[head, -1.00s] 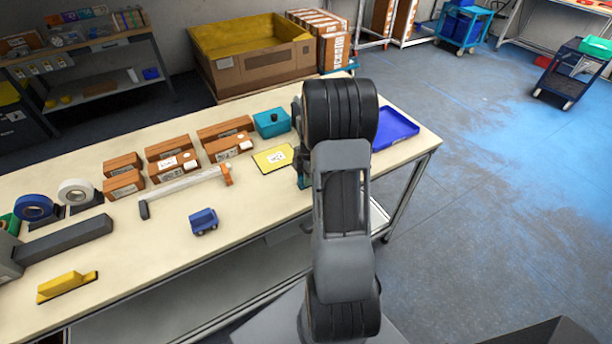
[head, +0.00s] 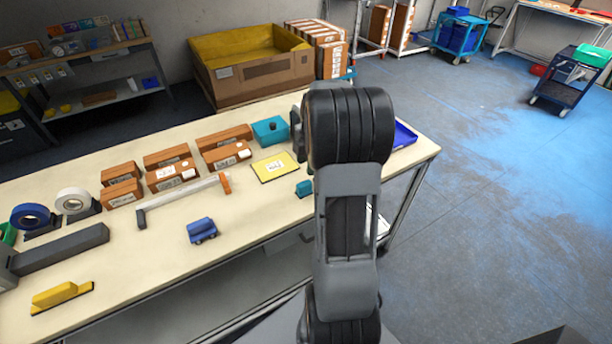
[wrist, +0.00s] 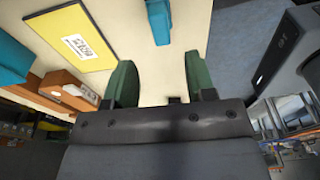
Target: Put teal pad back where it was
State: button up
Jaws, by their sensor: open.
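The teal pad, which I take to be the small teal block (head: 304,188), lies on the table just left of my arm. In the wrist view the teal pad (wrist: 159,20) is at the top, ahead of my fingertips and apart from them. My gripper (wrist: 160,80) is open with nothing between its green fingers. In the head view my arm hides the fingers.
A yellow labelled sheet (head: 275,167) lies left of the pad, with a teal box (head: 270,130) behind it. Several brown boxes (head: 172,177) stand further left. A blue tray (head: 404,136) is partly hidden behind my arm. Table near the blue toy truck (head: 202,230) is mostly clear.

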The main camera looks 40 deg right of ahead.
jog(key=s+a+r+m+t+h, duration=0.15)
jog(key=s+a+r+m, duration=0.25)
jog(key=a+r+m, duration=0.65)
jog(key=s+a+f+m+t, duration=0.1)
jog(key=s+a+m+t, duration=0.1)
jog(key=s+a+m, duration=0.4)
jog(key=s+a, duration=0.2)
jog(key=a, duration=0.3)
jog(key=shift+a+f, duration=0.2)
jog(key=shift+f, duration=0.2)
